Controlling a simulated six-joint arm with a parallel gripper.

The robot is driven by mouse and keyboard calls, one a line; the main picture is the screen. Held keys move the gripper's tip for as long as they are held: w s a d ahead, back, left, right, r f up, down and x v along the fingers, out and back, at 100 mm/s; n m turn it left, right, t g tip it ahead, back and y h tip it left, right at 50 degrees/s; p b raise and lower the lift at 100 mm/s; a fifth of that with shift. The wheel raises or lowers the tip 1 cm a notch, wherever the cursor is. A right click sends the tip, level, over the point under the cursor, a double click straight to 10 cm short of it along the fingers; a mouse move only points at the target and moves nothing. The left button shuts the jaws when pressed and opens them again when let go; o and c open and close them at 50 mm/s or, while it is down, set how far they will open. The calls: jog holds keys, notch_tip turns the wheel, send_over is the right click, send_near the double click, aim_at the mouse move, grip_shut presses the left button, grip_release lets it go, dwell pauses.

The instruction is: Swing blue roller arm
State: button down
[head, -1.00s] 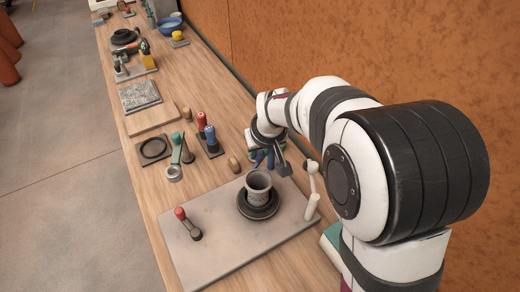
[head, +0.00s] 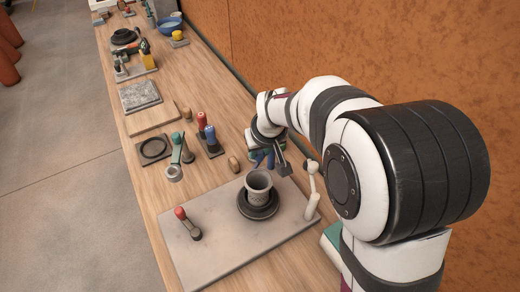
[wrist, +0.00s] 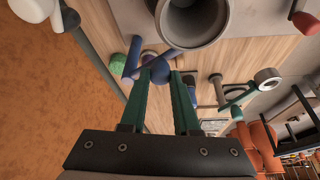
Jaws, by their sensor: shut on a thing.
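The blue roller arm shows in the wrist view as a blue bar (wrist: 133,55) with a round blue knob (wrist: 160,71) at its end. My gripper (wrist: 164,77) has its green fingers closed about the knob. In the head view only small blue parts (head: 268,158) show below my wrist, beside the back edge of the grey board. My wrist and gripper hide most of the arm and its pivot there.
A speckled cup (head: 258,182) stands on a dark round base on the grey board (head: 220,237). A red-knobbed lever (head: 187,224) and a pale lever (head: 312,190) flank it. Red and blue handled tools (head: 206,137) and a teal lever (head: 177,153) stand farther back.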

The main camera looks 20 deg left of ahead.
jog(key=shift+a, duration=0.1)
jog(key=w+a+m+h, duration=0.4)
jog(key=a+m, duration=0.1)
jog(key=m, duration=0.5)
jog(key=shift+m, duration=0.4)
jog(key=shift+w, duration=0.2)
dwell(0.5)
jog(key=c, duration=0.6)
grip_release()
jog(key=shift+c, duration=0.2)
